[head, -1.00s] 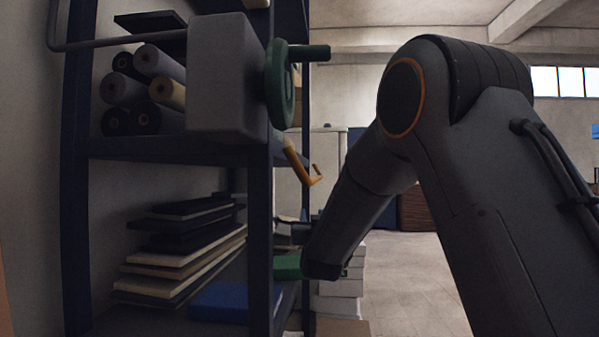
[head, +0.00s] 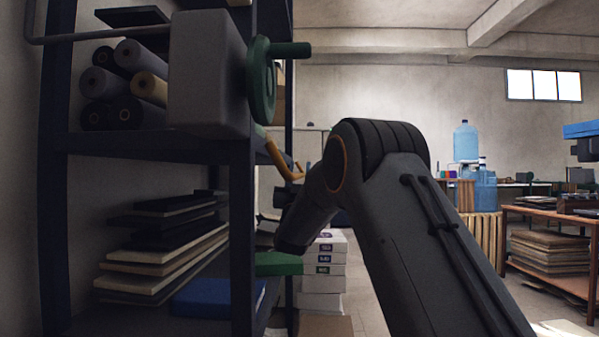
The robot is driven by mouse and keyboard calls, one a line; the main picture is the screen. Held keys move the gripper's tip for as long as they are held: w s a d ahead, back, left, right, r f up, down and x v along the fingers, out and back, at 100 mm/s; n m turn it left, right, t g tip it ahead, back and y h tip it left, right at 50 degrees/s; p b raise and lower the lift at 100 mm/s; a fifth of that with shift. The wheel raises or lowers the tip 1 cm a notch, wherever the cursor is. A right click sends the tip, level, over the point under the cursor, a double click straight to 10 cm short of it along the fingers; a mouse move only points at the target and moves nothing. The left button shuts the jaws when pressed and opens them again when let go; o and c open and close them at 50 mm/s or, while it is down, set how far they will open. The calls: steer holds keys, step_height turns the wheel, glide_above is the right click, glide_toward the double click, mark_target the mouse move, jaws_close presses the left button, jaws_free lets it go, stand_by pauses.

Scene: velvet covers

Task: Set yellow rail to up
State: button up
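The yellow rail (head: 282,159) is a thin bent bar beside the right side of the shelf, below the green handwheel. It slopes down to the right and ends in a short upturned tip. My gripper (head: 281,198) is a small dark shape at the end of my arm, just below the rail. I see a gap between the two in this view, but cannot judge their depth. The gripper is partly hidden by my wrist and its fingers are too small and dark to read. The rail's far mounting is hidden behind the shelf.
A grey box (head: 207,75) with a green handwheel (head: 262,80) juts from the dark shelf (head: 150,148) above the rail. A green block (head: 278,263) lies below my wrist. White boxes (head: 322,277) are stacked behind. Open floor lies to the right, before a wooden table (head: 550,213).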

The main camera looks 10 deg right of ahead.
steer(key=shift+w+d+r, duration=0.15)
steer(key=shift+w+r, duration=0.2)
steer(key=shift+c, duration=0.3)
jaws_close()
